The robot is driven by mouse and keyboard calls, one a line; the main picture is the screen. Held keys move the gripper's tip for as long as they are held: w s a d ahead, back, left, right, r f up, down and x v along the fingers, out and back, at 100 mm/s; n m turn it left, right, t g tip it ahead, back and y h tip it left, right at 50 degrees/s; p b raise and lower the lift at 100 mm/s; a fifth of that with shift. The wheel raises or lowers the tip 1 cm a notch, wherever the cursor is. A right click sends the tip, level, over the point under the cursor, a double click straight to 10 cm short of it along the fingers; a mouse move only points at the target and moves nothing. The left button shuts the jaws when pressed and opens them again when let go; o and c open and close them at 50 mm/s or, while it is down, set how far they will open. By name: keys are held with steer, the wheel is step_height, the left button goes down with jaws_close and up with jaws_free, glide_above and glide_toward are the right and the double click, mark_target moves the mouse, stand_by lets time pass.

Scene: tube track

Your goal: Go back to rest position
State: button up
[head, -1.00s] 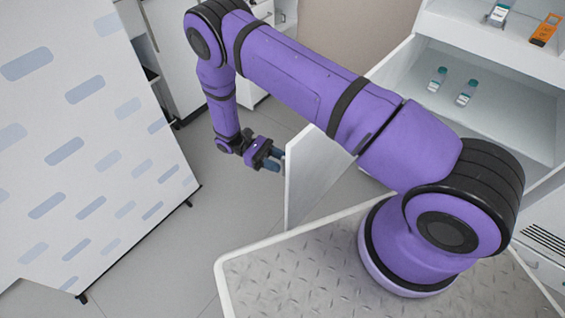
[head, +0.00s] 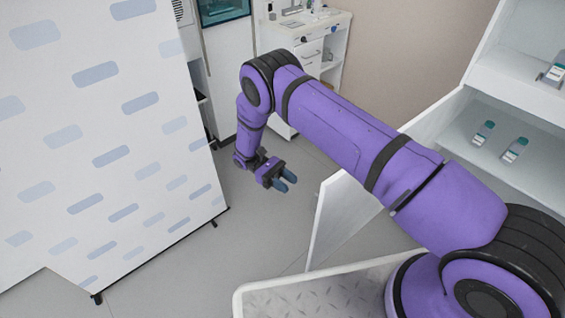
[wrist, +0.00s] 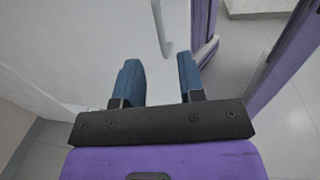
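My gripper (head: 285,181) hangs at the end of my purple arm, left of the white open door panel (head: 340,218) in the head view. Its two blue fingers are apart with nothing between them. In the wrist view my gripper (wrist: 160,82) also shows its fingers spread, with a white panel and its handle (wrist: 163,30) beyond them. I cannot tell from the wrist view how far the fingers are from that panel. My arm is bent, reaching out from its base at the lower right.
A patterned white partition (head: 110,140) stands at the left. A white cabinet (head: 520,110) at the right holds two small teal-capped bottles (head: 483,133). A white counter with drawers (head: 305,40) stands at the back. Grey floor (head: 240,240) is free between partition and door panel.

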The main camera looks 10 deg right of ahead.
steer(key=d+r+m+t+y, duration=0.1)
steer(key=d+r+t+y, duration=0.15)
steer(key=r, duration=0.85)
steer(key=d+r+m+t+y, duration=0.1)
steer(key=d+r+t+y, duration=0.15)
steer(key=r, duration=0.95)
steer(key=d+r+m+t+y, duration=0.2)
steer(key=d+r+y, duration=0.15)
steer(key=r, duration=0.75)
steer(key=s+d+r+m+t+y, duration=0.1)
steer(key=s+d+r+t, duration=0.2)
steer(key=s, duration=0.5)
steer(key=s+d+r+m+t+y, duration=0.1)
steer(key=s+d+r+t, duration=0.2)
steer(key=s+r+t, duration=0.2)
steer(key=s+d+r+m+t+y, duration=0.1)
steer(key=s+d+r+t, duration=0.3)
steer(key=s+r, duration=0.4)
steer(key=shift+s+m, duration=0.5)
steer(key=shift+s, duration=1.2)
steer(key=shift+d, duration=0.1)
